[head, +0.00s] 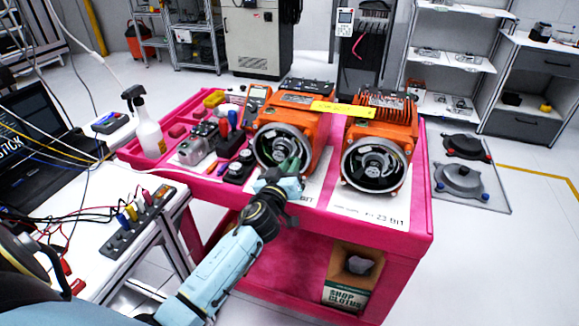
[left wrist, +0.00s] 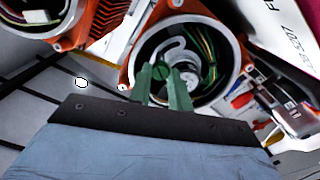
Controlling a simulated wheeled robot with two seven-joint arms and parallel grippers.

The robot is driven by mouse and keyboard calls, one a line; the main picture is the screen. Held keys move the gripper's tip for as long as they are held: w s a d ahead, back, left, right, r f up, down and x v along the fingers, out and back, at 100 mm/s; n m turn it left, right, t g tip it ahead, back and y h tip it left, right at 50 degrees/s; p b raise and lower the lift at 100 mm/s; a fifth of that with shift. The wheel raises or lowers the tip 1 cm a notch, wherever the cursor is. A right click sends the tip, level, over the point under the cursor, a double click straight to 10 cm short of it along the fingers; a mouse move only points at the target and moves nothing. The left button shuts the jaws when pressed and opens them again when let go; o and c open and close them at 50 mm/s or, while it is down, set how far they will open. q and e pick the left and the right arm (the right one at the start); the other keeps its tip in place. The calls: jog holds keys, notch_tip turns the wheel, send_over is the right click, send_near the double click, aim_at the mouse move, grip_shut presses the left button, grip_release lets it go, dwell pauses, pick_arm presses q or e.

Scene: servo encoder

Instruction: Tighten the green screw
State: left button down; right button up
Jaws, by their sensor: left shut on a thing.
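Two orange servo motors stand side by side on the pink cart, the left motor (head: 312,122) and the right motor (head: 384,130), their round open ends facing me. My left gripper (head: 288,164) reaches into the open end of the left motor. In the left wrist view its green fingers (left wrist: 163,76) are inside the silver ring (left wrist: 245,62), beside wires and a metal hub. The fingers are closed on the green screw (left wrist: 160,72), a small slotted head between their tips. The screw is largely hidden in the head view. My right gripper is not in view.
The pink cart (head: 428,195) also carries tools, small boxes and a white spray bottle (head: 146,128) at the left. White paper sheets (head: 372,211) lie under the motors. A white bench (head: 165,190) with cables and a laptop stands at left.

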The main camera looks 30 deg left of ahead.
pick_arm(q)
jog(key=shift+d+f+m+p, duration=0.1)
jog(key=shift+m+p, duration=0.35)
jog(key=shift+m, duration=6.75)
jog(key=shift+f+m+p, duration=0.1)
jog(key=shift+m+p, duration=0.3)
jog(key=shift+m, duration=6.8)
jog(key=c, duration=1.3)
grip_release()
